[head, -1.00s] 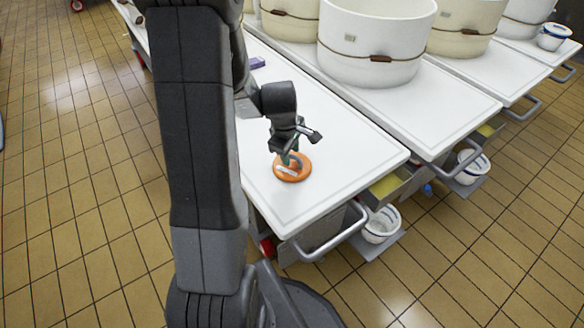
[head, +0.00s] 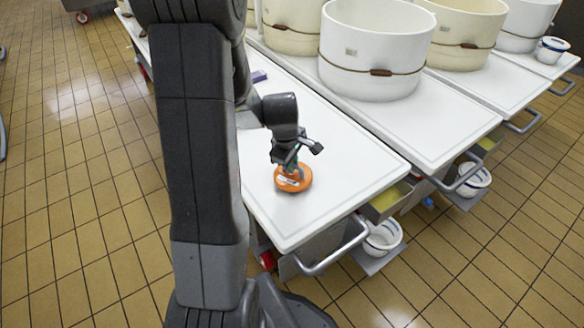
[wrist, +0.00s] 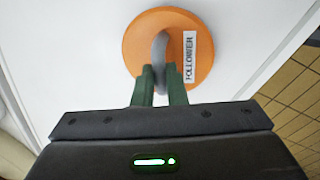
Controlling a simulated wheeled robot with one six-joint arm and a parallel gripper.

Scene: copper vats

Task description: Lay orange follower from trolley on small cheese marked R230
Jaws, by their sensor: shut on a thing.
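The orange follower (head: 294,181) is a round disc with a grey handle and a white label reading FOLLOWER. It is at the near end of the white trolley top (head: 340,170). My gripper (head: 290,165) is above it, with its fingers shut on the handle. In the wrist view, the green fingers (wrist: 159,88) close around the lower end of the handle on the follower (wrist: 143,48). I cannot tell whether the disc touches the top or is slightly above it. No small cheese marked R230 can be made out.
Large cream vats (head: 375,50) stand on white tops behind and to the right. A purple item (head: 258,76) lies farther back on the trolley. White bowls (head: 383,238) sit on low shelves beside the metal handles. Tiled floor (head: 500,240) is open at right.

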